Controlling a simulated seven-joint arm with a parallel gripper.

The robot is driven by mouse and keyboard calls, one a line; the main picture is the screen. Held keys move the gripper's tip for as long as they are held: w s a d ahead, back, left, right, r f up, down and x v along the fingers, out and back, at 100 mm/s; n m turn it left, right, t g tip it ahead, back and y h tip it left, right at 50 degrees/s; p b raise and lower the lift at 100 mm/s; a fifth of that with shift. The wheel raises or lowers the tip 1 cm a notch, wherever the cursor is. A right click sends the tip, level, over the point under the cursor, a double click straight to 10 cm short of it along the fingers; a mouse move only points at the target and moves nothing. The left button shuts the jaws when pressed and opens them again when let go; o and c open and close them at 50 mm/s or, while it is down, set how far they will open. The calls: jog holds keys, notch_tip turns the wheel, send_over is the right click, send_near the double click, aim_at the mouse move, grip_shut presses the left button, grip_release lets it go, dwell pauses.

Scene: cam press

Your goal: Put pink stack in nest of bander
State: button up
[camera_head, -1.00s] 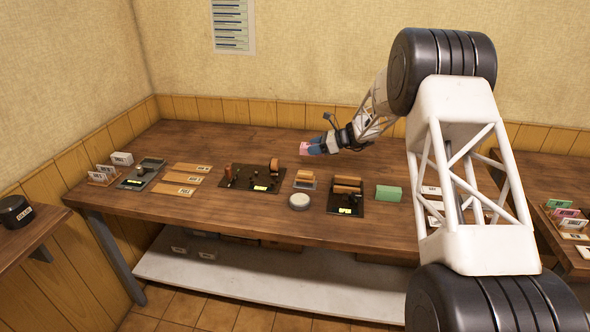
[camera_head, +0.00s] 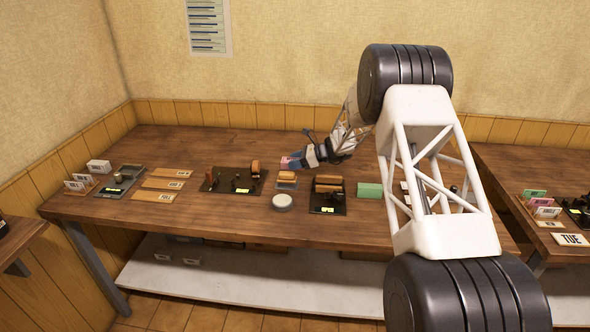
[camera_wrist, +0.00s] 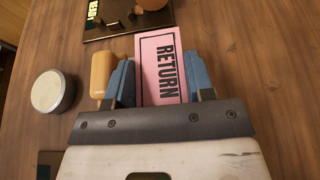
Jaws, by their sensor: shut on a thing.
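The pink stack (camera_head: 287,162) is a flat pink block; in the wrist view (camera_wrist: 163,87) its face reads RETURN. My gripper (camera_wrist: 160,72) has blue fingers shut on it, one at each side. In the head view my gripper (camera_head: 296,161) holds it over the middle of the bench, just behind a small tray with an orange block. Two dark machines stand nearby: one with a green display (camera_head: 214,187) to the left and one with an orange roller-like top (camera_head: 314,208) to the right. I cannot tell from the pictures which is the bander, and no nest is clear.
The orange block (camera_wrist: 103,68) lies beside my left finger in the wrist view. A round pale-topped disc (camera_head: 283,201) sits in front. A green block (camera_head: 369,190) is further right. Wooden label strips (camera_head: 161,184) lie left. The bench back (camera_head: 220,142) is clear.

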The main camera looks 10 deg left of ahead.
jog(key=shift+f, duration=1.8)
jog(key=shift+f, duration=0.15)
jog(key=o, duration=0.9)
jog(key=shift+o, duration=0.2)
jog(key=shift+d+r, duration=0.15)
jog(key=shift+r, duration=0.05)
jog(key=v, duration=1.1)
jog(key=shift+d+r, duration=0.1)
jog(key=shift+d, duration=0.3)
jog(key=shift+r, duration=0.1)
